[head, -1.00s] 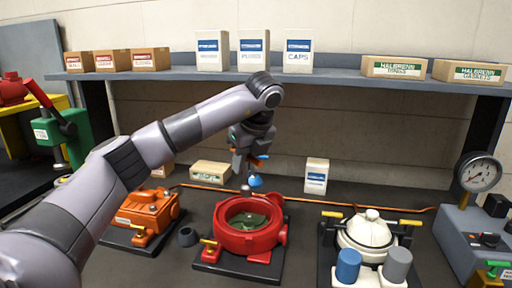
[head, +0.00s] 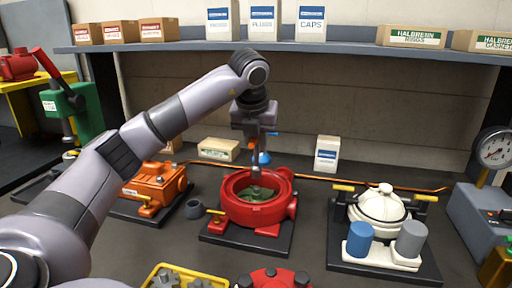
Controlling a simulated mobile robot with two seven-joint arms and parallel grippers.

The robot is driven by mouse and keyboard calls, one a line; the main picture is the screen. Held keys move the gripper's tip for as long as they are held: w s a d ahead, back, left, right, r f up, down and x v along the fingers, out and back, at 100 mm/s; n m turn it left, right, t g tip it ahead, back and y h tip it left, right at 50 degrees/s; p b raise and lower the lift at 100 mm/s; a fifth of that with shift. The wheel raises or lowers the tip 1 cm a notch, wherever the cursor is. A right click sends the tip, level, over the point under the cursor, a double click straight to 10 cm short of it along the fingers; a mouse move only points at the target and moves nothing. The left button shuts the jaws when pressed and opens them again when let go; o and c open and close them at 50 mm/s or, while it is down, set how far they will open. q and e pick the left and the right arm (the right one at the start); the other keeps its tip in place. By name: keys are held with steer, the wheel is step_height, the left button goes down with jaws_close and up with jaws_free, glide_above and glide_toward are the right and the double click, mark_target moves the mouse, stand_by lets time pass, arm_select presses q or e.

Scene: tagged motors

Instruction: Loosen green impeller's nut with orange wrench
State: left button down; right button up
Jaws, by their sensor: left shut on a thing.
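My left gripper (head: 256,135) is above the red motor housing (head: 252,212) and shut on an upright tool with a small orange part and a dark shaft, which I take for the orange wrench (head: 255,147). The shaft's lower end is over the housing's open top; whether it touches anything inside I cannot tell. The green impeller (head: 260,191) lies inside the round red housing, partly hidden by the rim. Its nut is too small to make out. My right gripper is not in view.
An orange motor (head: 155,182) stands to the left, with a dark cup (head: 194,209) beside the red housing. A white-domed motor (head: 380,205) stands to the right. A yellow tray (head: 160,268) and a red part (head: 272,279) are in front. A shelf with boxes crosses the back.

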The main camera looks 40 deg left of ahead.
arm_select(q)
steer(key=m, duration=0.1)
steer(key=m+h+b, duration=0.1)
steer(key=m, duration=0.2)
steer(key=shift+f+t+h+b, duration=0.3)
steer(key=shift+b, duration=0.1)
steer(key=shift+d+r+m+p, duration=0.15)
steer(key=shift+m+p, duration=0.3)
steer(key=shift+m, duration=0.35)
steer(key=m+h+p, duration=0.1)
steer(key=m, duration=0.1)
steer(key=m+h+p, duration=0.1)
steer(key=m, duration=0.2)
steer(key=shift+d+f+p, duration=0.1)
steer(key=shift+f+p, duration=0.1)
steer(key=shift+p, duration=0.15)
steer(key=m+p, duration=0.1)
steer(key=m, duration=0.1)
steer(key=m+g+h+p, duration=0.1)
steer(key=m+h+p, duration=0.1)
steer(key=m, duration=0.1)
steer(key=shift+d+f+m+g+p, duration=0.15)
steer(key=shift+f+m+g+p, duration=0.15)
steer(key=shift+p, duration=0.1)
steer(key=shift+f+m, duration=0.2)
steer(key=shift+m, duration=0.2)
steer(key=shift+s+f+m+g+h, duration=0.1)
steer(key=shift+m+g+h, duration=0.3)
steer(key=shift+m, duration=0.5)
steer(key=shift+f, duration=0.15)
